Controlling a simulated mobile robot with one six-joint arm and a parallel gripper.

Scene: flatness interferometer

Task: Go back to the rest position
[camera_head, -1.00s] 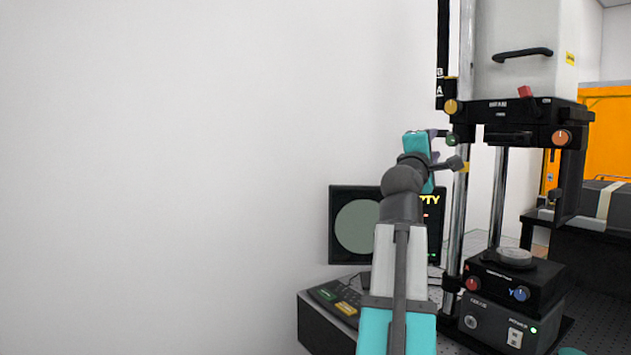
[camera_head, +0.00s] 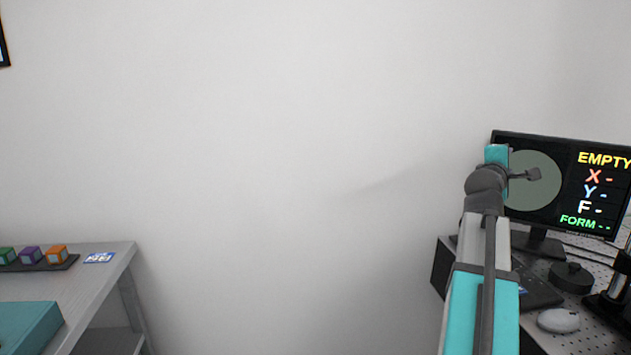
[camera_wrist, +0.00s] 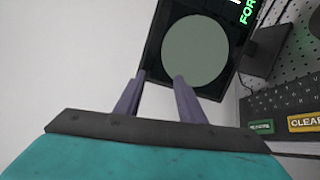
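My gripper (camera_wrist: 160,76) shows in the wrist view with its two purple-grey fingers apart and nothing between them. In the head view my arm reaches up at the right, and its end overlaps the left part of the monitor (camera_head: 590,222); the fingers cannot be made out there. The monitor shows a grey-green disc, the word EMPTY, and dashes beside X, Y, F and FORM. In the wrist view the monitor (camera_wrist: 150,50) lies beyond the fingertips.
At the left, a grey table (camera_head: 85,285) holds coloured cubes (camera_head: 30,254) and a teal box (camera_head: 28,325). Bare wall lies between.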

